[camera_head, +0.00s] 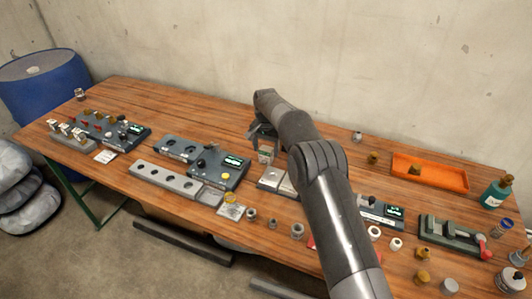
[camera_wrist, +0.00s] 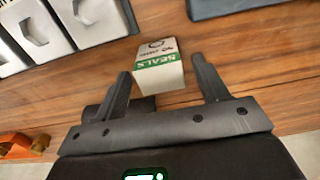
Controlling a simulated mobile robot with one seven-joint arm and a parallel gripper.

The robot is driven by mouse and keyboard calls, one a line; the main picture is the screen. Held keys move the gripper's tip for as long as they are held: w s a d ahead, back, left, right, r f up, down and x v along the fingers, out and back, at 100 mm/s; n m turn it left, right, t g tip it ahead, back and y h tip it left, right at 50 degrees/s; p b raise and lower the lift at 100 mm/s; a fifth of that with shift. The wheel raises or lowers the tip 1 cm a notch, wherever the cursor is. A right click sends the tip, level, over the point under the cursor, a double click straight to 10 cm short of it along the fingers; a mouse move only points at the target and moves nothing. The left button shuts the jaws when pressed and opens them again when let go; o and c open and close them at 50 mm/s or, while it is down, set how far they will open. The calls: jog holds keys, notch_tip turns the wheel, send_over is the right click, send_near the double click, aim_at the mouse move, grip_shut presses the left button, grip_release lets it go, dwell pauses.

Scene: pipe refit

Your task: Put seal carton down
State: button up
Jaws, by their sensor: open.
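The seal carton (camera_wrist: 158,66) is a small white and green box marked "SEALS". In the wrist view it is between the tips of my gripper (camera_wrist: 160,72), with a gap to each finger, the right gap wider. My gripper is open.
A grey tray with hexagonal recesses (camera_wrist: 88,18) lies close to the carton. A dark panel with a green display (camera_head: 222,168) is to the left. An orange tray (camera_head: 440,178) is at the back right. Bare wood lies behind the carton.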

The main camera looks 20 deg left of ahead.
aim_at(266, 149)
notch_tip(266, 149, up, 10)
jog(key=shift+f, duration=0.15)
